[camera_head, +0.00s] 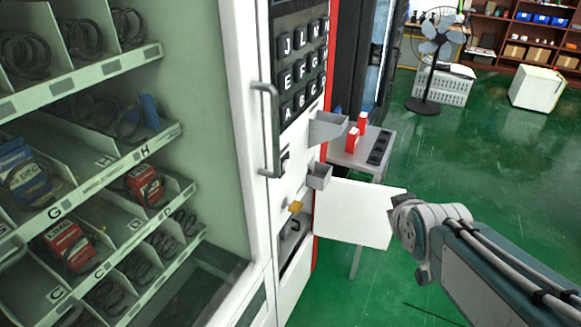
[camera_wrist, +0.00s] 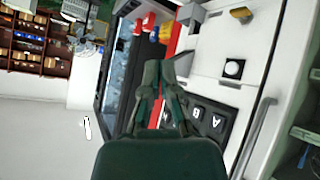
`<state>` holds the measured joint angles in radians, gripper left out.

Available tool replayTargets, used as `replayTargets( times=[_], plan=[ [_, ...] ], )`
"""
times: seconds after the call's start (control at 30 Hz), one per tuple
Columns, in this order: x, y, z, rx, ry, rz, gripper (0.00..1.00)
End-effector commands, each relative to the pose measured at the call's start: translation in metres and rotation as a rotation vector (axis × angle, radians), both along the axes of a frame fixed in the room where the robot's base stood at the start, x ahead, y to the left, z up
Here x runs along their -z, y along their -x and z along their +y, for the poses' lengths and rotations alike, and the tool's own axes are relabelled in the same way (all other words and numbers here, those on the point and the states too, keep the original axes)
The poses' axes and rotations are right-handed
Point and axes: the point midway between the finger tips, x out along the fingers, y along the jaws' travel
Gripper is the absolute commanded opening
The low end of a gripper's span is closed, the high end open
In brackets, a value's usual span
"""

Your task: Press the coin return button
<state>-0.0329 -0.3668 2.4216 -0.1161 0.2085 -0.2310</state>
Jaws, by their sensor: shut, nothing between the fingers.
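A white round button (camera_wrist: 233,68) in a dark surround sits on the white front panel of the vending machine (camera_wrist: 250,45). I take it for the coin return button, but no label is readable. In the head view, a dark-edged fitting (camera_head: 284,163), partly behind the door handle, may be the same one. My gripper (camera_wrist: 160,70) is shut and empty. In the wrist view its fingertips show to the left of the button, apart from it. In the head view, my arm's end is right of the machine and the fingers cannot be made out.
A letter keypad (camera_head: 300,75) is above the panel. The metal handle (camera_head: 268,130), two grey trays (camera_head: 328,127) (camera_head: 319,176) and a yellow knob (camera_head: 296,207) stick out nearby. A white panel (camera_head: 355,212) shows between machine and arm. Green floor at right is open.

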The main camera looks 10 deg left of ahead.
Motion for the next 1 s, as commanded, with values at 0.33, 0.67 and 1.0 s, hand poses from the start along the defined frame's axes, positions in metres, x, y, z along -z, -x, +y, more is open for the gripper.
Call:
replayTargets(
  times=[0.33, 0.67, 1.0],
  plan=[
    [0.026, -0.114, 0.046, -0.304, 0.201, -0.383, 0.00],
    [0.061, -0.157, 0.097, -0.514, 0.301, -0.746, 0.00],
    [0.065, -0.158, 0.108, -0.550, 0.314, -0.845, 0.00]
  ],
)
